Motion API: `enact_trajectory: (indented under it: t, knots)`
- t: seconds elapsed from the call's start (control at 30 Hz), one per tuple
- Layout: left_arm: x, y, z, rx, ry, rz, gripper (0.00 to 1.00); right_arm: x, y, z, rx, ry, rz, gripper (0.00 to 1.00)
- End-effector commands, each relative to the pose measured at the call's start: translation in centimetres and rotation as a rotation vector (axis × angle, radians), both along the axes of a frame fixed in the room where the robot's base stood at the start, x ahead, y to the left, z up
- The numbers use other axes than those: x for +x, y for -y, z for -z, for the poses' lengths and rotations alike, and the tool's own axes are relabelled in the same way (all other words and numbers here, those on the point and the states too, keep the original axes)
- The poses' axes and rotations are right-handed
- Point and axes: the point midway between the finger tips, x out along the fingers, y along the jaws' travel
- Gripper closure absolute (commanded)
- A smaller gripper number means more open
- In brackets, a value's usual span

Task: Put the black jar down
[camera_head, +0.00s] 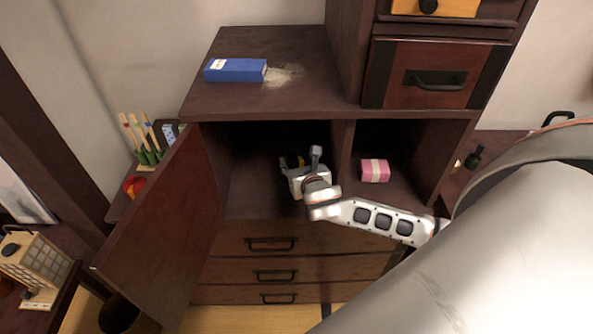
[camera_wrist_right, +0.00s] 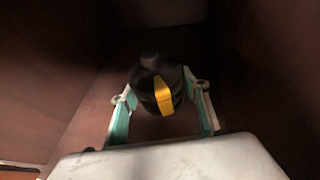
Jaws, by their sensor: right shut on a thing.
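The black jar (camera_wrist_right: 150,88), with a yellow patch on its side, is between the two fingers of my right gripper (camera_wrist_right: 162,112) in the right wrist view. My right gripper is shut on it. In the head view, my right gripper (camera_head: 291,166) reaches into the left, open compartment of the dark wooden cabinet (camera_head: 240,105). I cannot tell whether the jar touches the compartment floor. My left gripper is not in view.
The cabinet door (camera_head: 165,225) stands open at the left. A pink box (camera_head: 375,171) lies in the right compartment, past a divider. A blue box (camera_head: 235,70) lies on the cabinet top. Drawers (camera_head: 275,276) are below. The compartment floor around the gripper looks clear.

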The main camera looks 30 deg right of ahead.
Motion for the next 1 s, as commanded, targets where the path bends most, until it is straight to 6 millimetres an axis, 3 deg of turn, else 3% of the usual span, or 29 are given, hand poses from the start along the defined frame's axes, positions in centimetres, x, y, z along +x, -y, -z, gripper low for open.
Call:
enact_trajectory:
  t: [0.3, 0.7, 0.73, 0.77, 0.8, 1.0]
  knots:
    - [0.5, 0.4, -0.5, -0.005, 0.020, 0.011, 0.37, 0.2, 0.2, 3.6, -0.002, -0.001, 0.000, 0.81]
    - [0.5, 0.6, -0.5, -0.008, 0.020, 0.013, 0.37, 0.3, 0.2, 4.1, -0.001, 0.001, 0.000, 0.81]
    - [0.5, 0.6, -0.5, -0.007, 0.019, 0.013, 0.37, 0.3, 0.2, 4.1, -0.001, -0.001, 0.000, 0.50]
    - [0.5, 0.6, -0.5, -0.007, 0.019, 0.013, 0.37, 0.3, 0.2, 4.1, -0.001, 0.000, 0.000, 0.42]
    - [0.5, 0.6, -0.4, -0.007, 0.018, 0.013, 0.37, 0.3, 0.2, 4.1, -0.001, -0.001, 0.000, 0.38]
    - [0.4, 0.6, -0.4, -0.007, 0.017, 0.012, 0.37, 0.3, 0.2, 4.1, -0.001, -0.001, 0.000, 0.38]
